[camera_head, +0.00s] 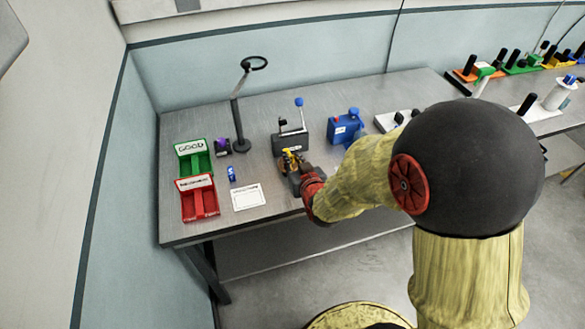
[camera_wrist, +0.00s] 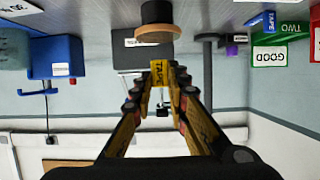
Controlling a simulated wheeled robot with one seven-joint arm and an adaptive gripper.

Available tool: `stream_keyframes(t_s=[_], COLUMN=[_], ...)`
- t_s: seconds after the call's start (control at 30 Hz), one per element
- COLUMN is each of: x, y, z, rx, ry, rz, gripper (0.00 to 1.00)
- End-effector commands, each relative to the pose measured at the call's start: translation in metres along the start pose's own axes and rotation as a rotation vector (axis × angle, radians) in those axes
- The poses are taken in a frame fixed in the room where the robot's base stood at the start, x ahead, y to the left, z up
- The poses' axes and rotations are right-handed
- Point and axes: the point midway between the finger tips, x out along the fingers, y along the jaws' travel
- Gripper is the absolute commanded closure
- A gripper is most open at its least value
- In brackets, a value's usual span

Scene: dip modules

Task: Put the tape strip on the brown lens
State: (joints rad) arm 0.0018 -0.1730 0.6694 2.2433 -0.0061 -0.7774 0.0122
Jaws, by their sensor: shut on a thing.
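My gripper (camera_wrist: 160,84) is shut on a yellow tape strip (camera_wrist: 158,68) marked TAPE, and the strip shows between the fingertips. The brown lens (camera_wrist: 154,34) is a round disc on the end of a short black cylinder (camera_wrist: 156,12), beyond the strip in the wrist view, which looks upside down. The strip appears apart from the lens; I cannot tell the exact gap. In the head view my gripper (camera_head: 296,166) is over the front middle of the table, with yellow at its tip. The lens cannot be made out there, near or behind my gripper.
A black lever device (camera_head: 290,139) stands just behind my gripper, and a blue box (camera_head: 345,129) is to its right. A magnifier stand (camera_head: 237,120) is to the left. Green (camera_head: 194,159) and red (camera_head: 198,199) trays, a blue tape piece (camera_head: 232,174) and a white card (camera_head: 248,197) lie left.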

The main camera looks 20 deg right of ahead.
Motion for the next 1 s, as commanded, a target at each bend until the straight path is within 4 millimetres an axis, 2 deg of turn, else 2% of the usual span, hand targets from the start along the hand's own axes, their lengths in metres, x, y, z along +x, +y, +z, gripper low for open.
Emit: stream_keyframes(t_s=[0.2, 0.63, 0.67, 1.0], x=[0.013, 0.015, 0.015, 0.014], y=[0.001, 0.000, 0.000, 0.000], z=[0.029, 0.034, 0.033, 0.032], rx=[0.000, 0.000, 0.000, 0.000], ry=[-0.003, -0.001, -0.001, -0.001], rz=[0.000, 0.000, 0.000, 0.000], gripper=[0.96, 0.96, 0.83, 0.66])
